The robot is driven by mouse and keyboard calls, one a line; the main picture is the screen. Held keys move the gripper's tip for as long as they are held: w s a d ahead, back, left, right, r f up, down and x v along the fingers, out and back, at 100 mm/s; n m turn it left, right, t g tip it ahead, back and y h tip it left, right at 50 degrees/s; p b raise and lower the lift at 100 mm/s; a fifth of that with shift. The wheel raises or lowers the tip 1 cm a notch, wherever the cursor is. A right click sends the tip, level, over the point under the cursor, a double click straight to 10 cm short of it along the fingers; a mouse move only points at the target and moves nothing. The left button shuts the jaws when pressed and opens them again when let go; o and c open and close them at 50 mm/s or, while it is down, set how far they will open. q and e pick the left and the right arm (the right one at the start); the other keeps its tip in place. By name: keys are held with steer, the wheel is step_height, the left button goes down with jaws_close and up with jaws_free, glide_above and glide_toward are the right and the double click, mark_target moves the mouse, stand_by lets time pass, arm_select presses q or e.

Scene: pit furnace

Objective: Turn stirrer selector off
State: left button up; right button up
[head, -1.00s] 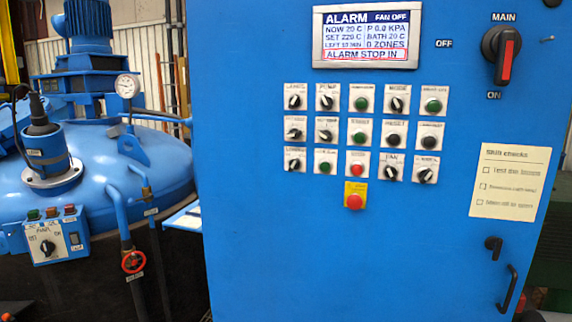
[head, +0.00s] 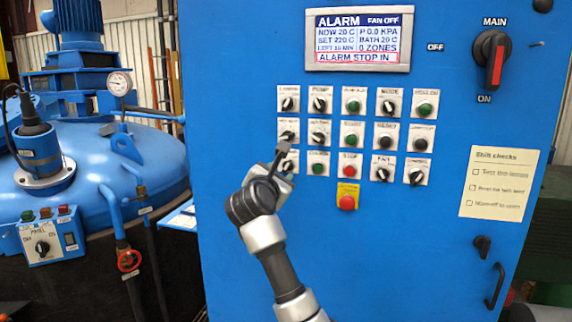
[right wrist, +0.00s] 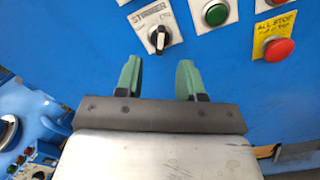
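The stirrer selector (right wrist: 160,39) is a black knob on a white plate marked STIRRER in the right wrist view. Its light mark runs roughly up and down in that picture. In the head view, my right gripper and wrist mostly hide this selector at the lower left of the switch rows. My right gripper (right wrist: 158,78) has its two green fingers spread apart with nothing between them. The knob lies beyond the fingertips, in line with the gap, and they look apart from it. My right gripper (head: 283,153) also shows in the head view at the panel. My left gripper is out of view.
A green button (right wrist: 215,12) and a red all-stop button (right wrist: 278,48) sit right of the selector. The blue cabinet carries several other switches, an alarm display (head: 358,40) and a main switch (head: 493,58). A blue furnace lid (head: 90,175) stands left.

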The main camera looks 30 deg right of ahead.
mark_target(286, 167)
steer(key=p+x, duration=0.1)
steer(key=x, duration=0.5)
steer(key=shift+d+r+p, duration=0.1)
steer(key=shift+r+p, duration=0.05)
steer(key=shift+p, duration=0.15)
steer(key=shift+w+d, duration=0.35)
steer(key=shift+d, duration=0.05)
jaws_close()
